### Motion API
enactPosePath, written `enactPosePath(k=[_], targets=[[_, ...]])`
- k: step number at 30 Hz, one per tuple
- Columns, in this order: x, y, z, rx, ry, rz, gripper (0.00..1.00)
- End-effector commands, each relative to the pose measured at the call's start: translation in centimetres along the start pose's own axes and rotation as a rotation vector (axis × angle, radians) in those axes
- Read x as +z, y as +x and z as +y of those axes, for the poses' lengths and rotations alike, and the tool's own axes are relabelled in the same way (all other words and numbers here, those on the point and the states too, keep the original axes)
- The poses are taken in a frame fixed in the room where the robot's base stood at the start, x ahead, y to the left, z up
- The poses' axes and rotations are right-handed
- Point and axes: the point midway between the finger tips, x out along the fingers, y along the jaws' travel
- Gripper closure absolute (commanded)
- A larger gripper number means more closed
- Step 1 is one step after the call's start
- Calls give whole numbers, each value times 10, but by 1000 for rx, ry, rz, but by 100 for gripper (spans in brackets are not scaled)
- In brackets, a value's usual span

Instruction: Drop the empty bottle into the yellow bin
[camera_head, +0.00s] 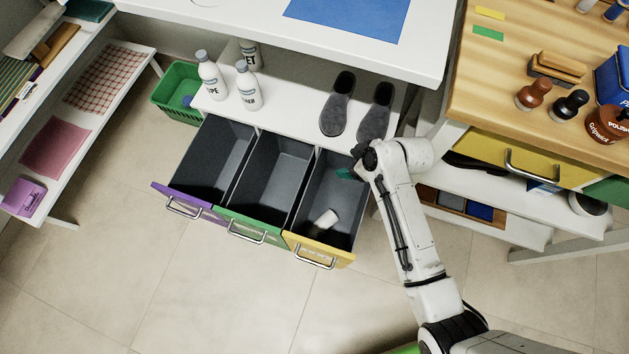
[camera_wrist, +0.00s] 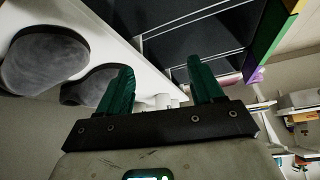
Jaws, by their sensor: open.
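The yellow bin (camera_head: 335,251) is the rightmost of three pulled-out bins with dark insides. A white bottle (camera_head: 325,221) lies tilted inside it, near its front wall. My gripper (camera_head: 347,173) is over the back right part of this bin, apart from the bottle. In the wrist view my gripper (camera_wrist: 163,85) shows two green fingers spread apart with nothing held between them. The bottle cannot be made out in the wrist view.
Purple-front (camera_head: 188,207) and green-front (camera_head: 246,229) bins stand left of the yellow one. Three white bottles (camera_head: 211,76) and two grey slippers (camera_head: 337,104) are on the shelf behind. A green basket (camera_head: 172,92) is at the left. The floor in front is clear.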

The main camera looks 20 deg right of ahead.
Motion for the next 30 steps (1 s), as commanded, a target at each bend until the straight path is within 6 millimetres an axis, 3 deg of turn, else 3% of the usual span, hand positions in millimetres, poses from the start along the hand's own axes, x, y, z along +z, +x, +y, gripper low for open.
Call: enactPosePath(k=[6,13,18,30], targets=[[-1,-46,0,2,1,2,34],[0,-80,0,2,1,1,34],[0,-89,0,1,0,0,34],[0,-89,0,1,0,0,34]])
